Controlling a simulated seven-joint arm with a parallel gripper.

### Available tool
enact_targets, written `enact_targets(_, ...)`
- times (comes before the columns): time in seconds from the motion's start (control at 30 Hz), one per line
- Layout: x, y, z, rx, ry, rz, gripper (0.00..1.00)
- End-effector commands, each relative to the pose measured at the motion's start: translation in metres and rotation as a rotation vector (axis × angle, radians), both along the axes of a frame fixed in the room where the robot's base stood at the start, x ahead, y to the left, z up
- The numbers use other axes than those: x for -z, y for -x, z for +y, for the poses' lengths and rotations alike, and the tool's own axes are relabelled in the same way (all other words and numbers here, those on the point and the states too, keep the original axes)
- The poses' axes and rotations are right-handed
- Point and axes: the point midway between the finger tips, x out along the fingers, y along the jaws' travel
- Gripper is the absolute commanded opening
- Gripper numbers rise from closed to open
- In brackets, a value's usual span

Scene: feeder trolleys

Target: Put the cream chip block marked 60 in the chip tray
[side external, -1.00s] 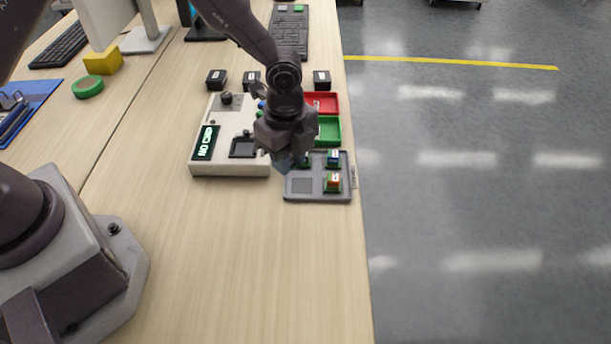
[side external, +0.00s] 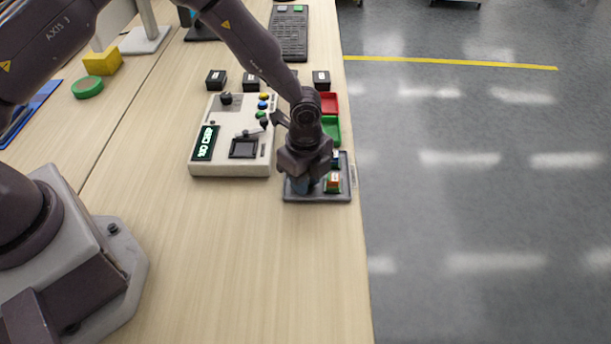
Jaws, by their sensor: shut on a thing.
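My gripper (side external: 303,185) points down over the front left part of the grey chip tray (side external: 319,198). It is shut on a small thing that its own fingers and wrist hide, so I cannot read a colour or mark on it. I cannot tell whether that thing touches the tray floor. A chip block with a red and white top (side external: 333,182) sits in the tray's front right compartment. Another block with blue on it (side external: 335,158) shows partly behind my wrist, in the back right. The back left compartment is hidden. I cannot make out a cream block marked 60.
A white tester box (side external: 232,168) with a "NO CHIP" display and an empty dark socket (side external: 243,148) stands left of the tray. Red (side external: 330,104) and green (side external: 332,128) bins lie behind the tray. Several black blocks (side external: 216,79) stand further back. The front table is clear.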

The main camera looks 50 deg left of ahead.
Motion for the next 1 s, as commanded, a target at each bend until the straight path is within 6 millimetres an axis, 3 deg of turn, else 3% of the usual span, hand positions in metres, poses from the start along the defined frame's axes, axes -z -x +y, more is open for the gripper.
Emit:
enact_targets(0.03, 0.001, 0.000, 0.000, 0.000, 0.000, 0.000, 0.29)
enact_targets(0.13, 0.001, 0.000, 0.000, 0.000, 0.000, 0.001, 0.50)
enact_targets(0.47, -0.007, 0.000, 0.000, 0.000, 0.000, 0.000, 0.50)
enact_targets(1.0, -0.108, -0.001, 0.000, -0.001, 0.000, -0.003, 0.50)
